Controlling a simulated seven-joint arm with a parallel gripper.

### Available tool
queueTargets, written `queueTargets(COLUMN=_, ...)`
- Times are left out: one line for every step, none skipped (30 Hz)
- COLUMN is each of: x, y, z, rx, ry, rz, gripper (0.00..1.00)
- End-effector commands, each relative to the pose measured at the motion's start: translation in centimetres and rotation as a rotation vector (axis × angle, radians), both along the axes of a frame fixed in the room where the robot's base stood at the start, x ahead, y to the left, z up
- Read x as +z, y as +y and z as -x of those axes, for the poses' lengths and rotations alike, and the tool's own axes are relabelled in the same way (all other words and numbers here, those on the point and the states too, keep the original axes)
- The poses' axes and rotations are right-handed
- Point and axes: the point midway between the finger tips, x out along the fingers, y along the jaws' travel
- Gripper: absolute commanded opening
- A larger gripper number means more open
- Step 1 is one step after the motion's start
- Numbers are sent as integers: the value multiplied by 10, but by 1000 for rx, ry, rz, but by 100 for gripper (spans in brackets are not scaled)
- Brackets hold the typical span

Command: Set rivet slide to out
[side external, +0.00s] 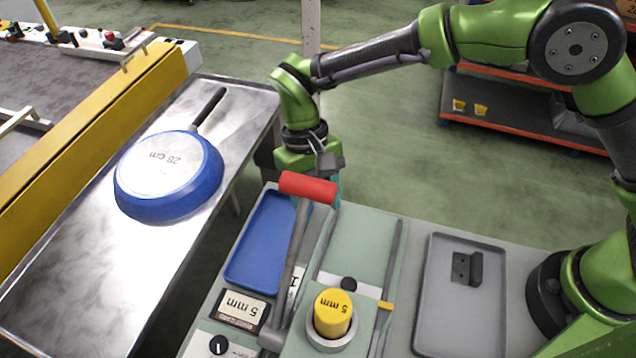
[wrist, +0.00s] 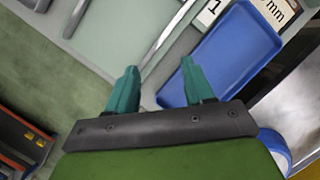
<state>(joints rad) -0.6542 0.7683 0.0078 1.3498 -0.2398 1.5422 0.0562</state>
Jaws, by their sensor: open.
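My gripper (side external: 322,196) is over the far end of the workbench, partly hidden behind the red handle of a lever. In the wrist view, its two teal fingers (wrist: 159,66) stand apart with nothing held between them. A thin metal rail (side external: 326,240) runs along the left of a pale green panel; it shows beyond the fingertips in the wrist view (wrist: 168,32). A second rail (side external: 396,255) runs along the panel's right, with a yellow piece (side external: 385,305) near its front end. I cannot tell which part is the rivet slide. Contact with the bench is not clear.
The red-handled lever (side external: 308,188) rises close to my gripper. A yellow 5 mm cylinder (side external: 332,313) stands at the front. A blue tray (side external: 262,240) lies left, a grey tray (side external: 430,310) right. A blue pan (side external: 165,178) rests upside down on the metal table.

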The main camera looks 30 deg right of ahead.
Motion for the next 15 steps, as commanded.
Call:
queueTargets(x=-6, y=9, z=-2, rx=-4, ry=18, rz=14, gripper=52)
queueTargets(x=-6, y=13, z=-3, rx=-12, ry=26, rz=20, gripper=52)
queueTargets(x=-2, y=15, z=-6, rx=-25, ry=31, rz=21, gripper=52)
queueTargets(x=4, y=17, z=-8, rx=-35, ry=31, rz=19, gripper=52)
queueTargets(x=9, y=18, z=-9, rx=-42, ry=32, rz=18, gripper=52)
queueTargets(x=11, y=18, z=-7, rx=-50, ry=40, rz=23, gripper=52)
queueTargets(x=11, y=17, z=-4, rx=-53, ry=49, rz=29, gripper=52)
queueTargets(x=11, y=17, z=-2, rx=-57, ry=55, rz=31, gripper=52)
queueTargets(x=12, y=17, z=1, rx=-57, ry=58, rz=32, gripper=52)
queueTargets(x=12, y=17, z=4, rx=-58, ry=58, rz=32, gripper=52)
queueTargets(x=12, y=17, z=7, rx=-58, ry=58, rz=32, gripper=52)
queueTargets(x=12, y=17, z=12, rx=-59, ry=58, rz=31, gripper=52)
queueTargets(x=12, y=17, z=16, rx=-57, ry=57, rz=32, gripper=52)
queueTargets(x=12, y=17, z=20, rx=-57, ry=58, rz=32, gripper=52)
queueTargets(x=12, y=17, z=27, rx=-58, ry=57, rz=31, gripper=52)
